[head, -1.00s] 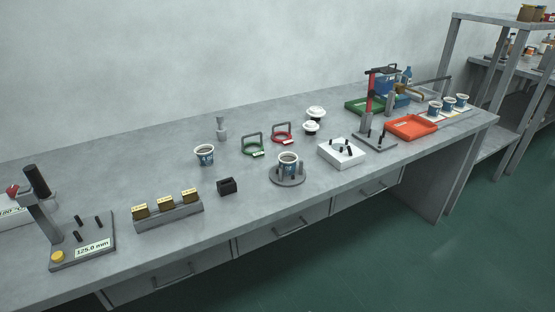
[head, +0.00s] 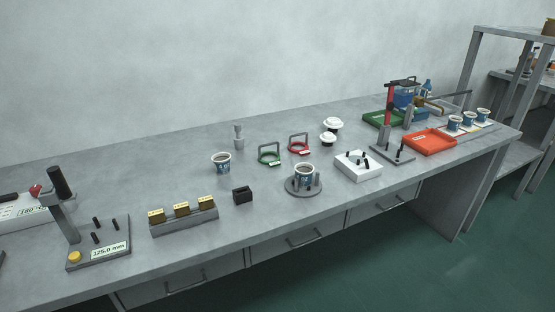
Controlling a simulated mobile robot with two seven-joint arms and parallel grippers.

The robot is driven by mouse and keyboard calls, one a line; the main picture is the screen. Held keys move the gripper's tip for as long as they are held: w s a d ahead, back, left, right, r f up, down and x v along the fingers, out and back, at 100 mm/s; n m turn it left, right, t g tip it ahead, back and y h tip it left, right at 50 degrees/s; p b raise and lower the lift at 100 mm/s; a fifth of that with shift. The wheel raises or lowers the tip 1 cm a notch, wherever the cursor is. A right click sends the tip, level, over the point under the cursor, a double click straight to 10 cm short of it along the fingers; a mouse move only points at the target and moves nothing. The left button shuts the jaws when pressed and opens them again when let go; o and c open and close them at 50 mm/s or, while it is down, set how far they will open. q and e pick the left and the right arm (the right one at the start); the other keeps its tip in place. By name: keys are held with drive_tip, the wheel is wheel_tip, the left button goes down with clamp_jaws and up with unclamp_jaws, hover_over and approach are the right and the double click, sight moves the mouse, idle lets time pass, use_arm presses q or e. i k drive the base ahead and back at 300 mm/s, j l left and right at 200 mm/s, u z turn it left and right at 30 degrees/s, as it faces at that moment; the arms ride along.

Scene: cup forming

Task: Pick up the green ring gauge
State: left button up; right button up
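The green ring gauge (head: 269,160) lies on the grey bench in the head view, near the middle. It is a green ring with a grey arched handle standing over it and a small pale label at its front. The similar red ring gauge (head: 299,150) lies just to its right, apart from it. Neither of my grippers shows in the head view, and nothing covers the green ring gauge.
A cup (head: 221,162) stands left of the green gauge, and a cup on a round grey stand (head: 303,187) is in front of it. A black block (head: 242,196), a white block (head: 358,166) and a red tray (head: 430,142) are nearby. Bare bench (head: 120,190) lies at left.

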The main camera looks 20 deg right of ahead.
sight(276, 162)
drive_tip(key=i+l, duration=0.1)
drive_tip(key=l, duration=0.25)
drive_tip(key=i+l, duration=0.15)
drive_tip(key=l, duration=0.2)
drive_tip(key=i+l+u, duration=0.1)
drive_tip(key=l, duration=0.25)
drive_tip(key=i+l, duration=0.1)
drive_tip(key=l, duration=0.25)
drive_tip(key=i+l, duration=0.1)
drive_tip(key=l, duration=0.25)
drive_tip(key=l+u, duration=0.1)
drive_tip(key=u, duration=1)
